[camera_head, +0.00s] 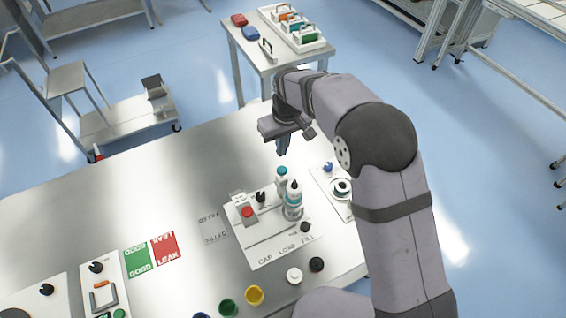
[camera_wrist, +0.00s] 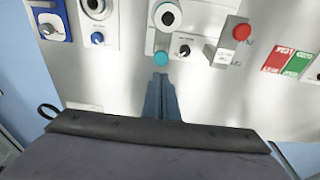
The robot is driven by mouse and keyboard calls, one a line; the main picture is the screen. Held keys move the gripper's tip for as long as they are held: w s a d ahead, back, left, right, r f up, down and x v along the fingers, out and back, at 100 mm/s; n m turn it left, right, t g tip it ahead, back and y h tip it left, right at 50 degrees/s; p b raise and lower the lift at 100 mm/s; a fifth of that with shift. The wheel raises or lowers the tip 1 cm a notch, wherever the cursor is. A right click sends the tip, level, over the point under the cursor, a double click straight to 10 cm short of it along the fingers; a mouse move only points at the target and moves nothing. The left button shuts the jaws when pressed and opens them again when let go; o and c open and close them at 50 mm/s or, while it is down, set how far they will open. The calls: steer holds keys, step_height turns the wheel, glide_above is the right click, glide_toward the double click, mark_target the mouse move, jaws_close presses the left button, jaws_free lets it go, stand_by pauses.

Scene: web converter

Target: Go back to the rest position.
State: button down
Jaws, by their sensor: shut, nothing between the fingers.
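My gripper (camera_head: 283,146) hangs above the far part of the metal table (camera_head: 60,222), with its fingers pointing down. In the wrist view my gripper (camera_wrist: 160,80) shows its two fingers together, with nothing held. The fingers are apart from the cap, load and fill station (camera_head: 270,259), which lies nearer the camera in the head view.
A red button (camera_head: 247,212) sits on the station. Green and red cards (camera_head: 152,255) lie left of it. Yellow, green, white and black round pieces (camera_head: 254,295) are at the front. A side table (camera_head: 262,62) with a bin tray stands behind.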

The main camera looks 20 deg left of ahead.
steer(key=s+d+r+m+b, duration=0.1)
steer(key=s+d+m, duration=0.15)
steer(key=d, duration=1.05)
steer(key=s+d+f+m+g+h+b, duration=0.1)
steer(key=s+d+m, duration=0.5)
steer(key=s+d, duration=1.2)
steer(key=shift+s+d+f+b, duration=0.25)
steer(key=shift+d+f+b, duration=0.4)
steer(key=shift+d, duration=0.3)
